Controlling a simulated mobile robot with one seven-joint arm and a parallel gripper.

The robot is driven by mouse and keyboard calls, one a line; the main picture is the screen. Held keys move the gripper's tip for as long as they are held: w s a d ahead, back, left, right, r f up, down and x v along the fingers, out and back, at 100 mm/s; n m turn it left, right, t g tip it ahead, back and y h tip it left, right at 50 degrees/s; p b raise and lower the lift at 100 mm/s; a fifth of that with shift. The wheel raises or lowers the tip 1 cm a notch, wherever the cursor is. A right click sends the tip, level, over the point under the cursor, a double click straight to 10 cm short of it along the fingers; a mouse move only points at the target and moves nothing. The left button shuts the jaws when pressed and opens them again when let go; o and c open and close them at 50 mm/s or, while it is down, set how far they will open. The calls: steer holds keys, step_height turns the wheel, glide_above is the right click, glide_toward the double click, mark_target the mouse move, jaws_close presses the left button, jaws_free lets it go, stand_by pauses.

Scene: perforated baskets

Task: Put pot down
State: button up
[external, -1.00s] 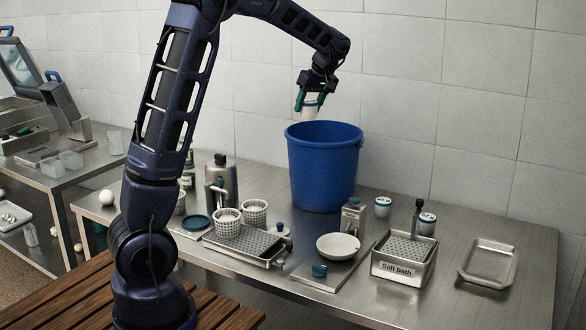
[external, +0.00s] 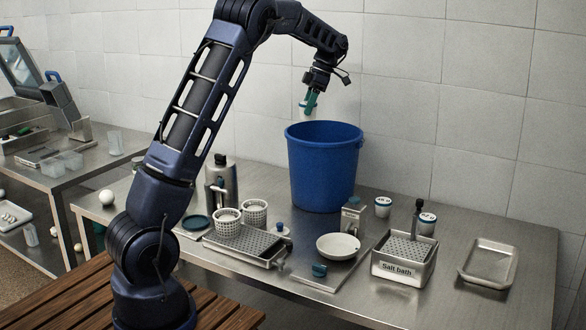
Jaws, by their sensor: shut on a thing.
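My gripper (external: 310,103) has teal fingers and hangs above the blue bucket (external: 325,170), pointing down and slightly tilted. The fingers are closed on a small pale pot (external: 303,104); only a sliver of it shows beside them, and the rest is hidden. The pot is in the air above the bucket's rim, apart from it. The inside of the bucket is mostly out of sight.
Two white lidded tubs (external: 383,207) stand right of the bucket. The salt bath (external: 403,262), a white bowl (external: 338,246), perforated baskets (external: 228,222) and a metal tray (external: 488,263) share the steel table. Bare tabletop (external: 445,285) shows between salt bath and tray.

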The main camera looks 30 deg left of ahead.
mark_target(307, 189)
step_height(307, 189, down, 29)
steer(key=shift+r, duration=0.1)
stand_by(0.7)
steer(key=o, duration=0.7)
steer(key=shift+o, duration=0.4)
step_height(307, 189, up, 12)
steer(key=w+d, duration=0.1)
steer(key=shift+w+f, duration=0.2)
steer(key=shift+w, duration=0.1)
